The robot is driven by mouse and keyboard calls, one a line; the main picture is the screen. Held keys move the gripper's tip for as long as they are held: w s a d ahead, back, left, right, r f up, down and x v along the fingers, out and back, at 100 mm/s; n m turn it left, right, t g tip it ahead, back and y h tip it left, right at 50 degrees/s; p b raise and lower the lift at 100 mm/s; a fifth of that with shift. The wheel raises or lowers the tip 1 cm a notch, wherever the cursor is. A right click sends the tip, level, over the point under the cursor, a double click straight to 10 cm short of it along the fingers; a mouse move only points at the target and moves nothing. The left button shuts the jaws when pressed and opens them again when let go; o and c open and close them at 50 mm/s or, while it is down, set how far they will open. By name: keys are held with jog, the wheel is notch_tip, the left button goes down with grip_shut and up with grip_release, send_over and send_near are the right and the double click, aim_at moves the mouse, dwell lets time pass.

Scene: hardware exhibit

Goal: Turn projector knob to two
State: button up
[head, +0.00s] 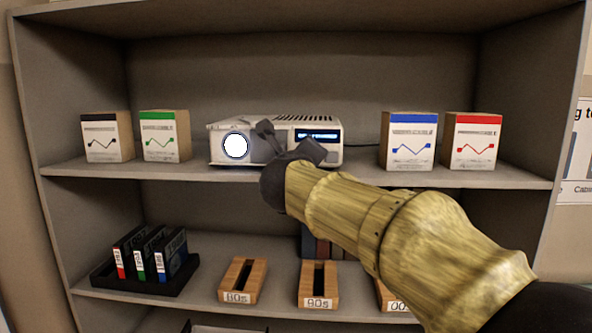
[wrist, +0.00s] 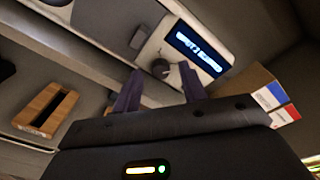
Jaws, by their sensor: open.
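The white projector (head: 222,159) stands on the upper shelf, with a bright round lens at its left and a lit blue display at its right. My gripper (head: 288,140) is at its front, and the arm hides the part between lens and display. In the wrist view the projector (wrist: 216,28) is tilted. A dark round knob (wrist: 160,68) shows beside the blue display (wrist: 198,48), whose text is blurred. My gripper (wrist: 162,80) is open, with the knob showing between its fingertips. I cannot tell whether either finger touches it.
Boxes with black (head: 101,140) and green (head: 164,138) labels stand left of the projector. Boxes with blue (head: 409,143) and red (head: 472,143) labels stand right. The lower shelf holds a black tray (head: 118,287) of cases and wooden holders (head: 242,281). Shelf room beside the projector is clear.

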jog(key=s+r+b, duration=0.1)
jog(key=s+b, duration=0.3)
jog(key=s, duration=1.2)
jog(key=shift+s+a, duration=0.35)
jog(key=shift+a, duration=0.05)
jog(key=shift+w, duration=0.1)
jog(key=w+d+f+n+g+y, duration=0.1)
jog(key=w+d+f+n, duration=0.15)
jog(key=f+n, duration=0.45)
jog(key=w+d+f+n+g+y, duration=0.1)
jog(key=w+d+f+n+g, duration=0.2)
jog(key=f, duration=0.6)
jog(key=w+d+f+n+y, duration=0.1)
jog(key=w+f+n, duration=0.1)
jog(key=f+n, duration=0.55)
jog(key=s+d+f+n+g+h, duration=0.1)
jog(key=s+d+f+n+g, duration=0.3)
jog(key=s+f, duration=0.4)
jog(key=s+d+f+n+g+h, duration=0.1)
jog(key=s+d+f+n+g, duration=0.4)
jog(key=f, duration=1.2)
jog(key=s+d+g, duration=0.1)
jog(key=s+d, duration=0.2)
jog(key=s, duration=0.1)
jog(key=shift+s+d+g, duration=0.15)
jog(key=shift+d+g, duration=0.05)
jog(key=shift+g, duration=0.1)
